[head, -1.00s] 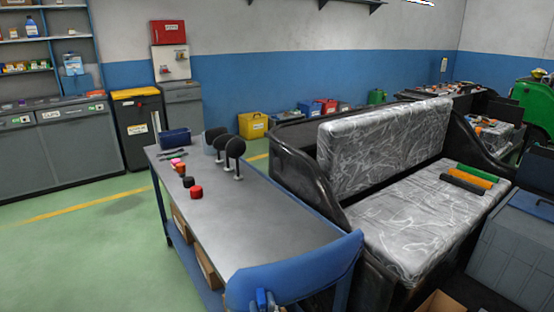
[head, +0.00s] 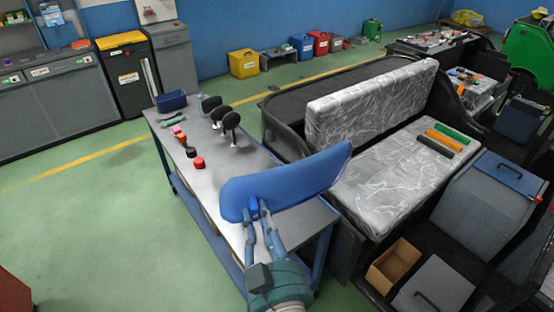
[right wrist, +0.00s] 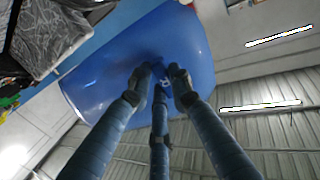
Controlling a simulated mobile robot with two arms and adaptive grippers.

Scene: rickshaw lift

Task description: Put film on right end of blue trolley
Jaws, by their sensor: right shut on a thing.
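A curved blue panel (head: 290,180), perhaps the film, stands over the right end of the blue trolley (head: 225,170), a grey-topped bench with blue legs. My right gripper (head: 255,207) is shut on a small blue grip on the panel's near face. The right wrist view shows the fingers (right wrist: 160,75) closed there, with the panel (right wrist: 110,55) spread behind them. I cannot tell whether the panel touches the trolley top. My left gripper is not in view.
A plastic-wrapped bench seat (head: 390,180) stands close right of the trolley, with coloured rolls (head: 440,140) on it. Red caps (head: 198,162), black paddles (head: 230,122) and a blue bin (head: 171,101) stand on the trolley. Green floor (head: 100,225) is clear at left.

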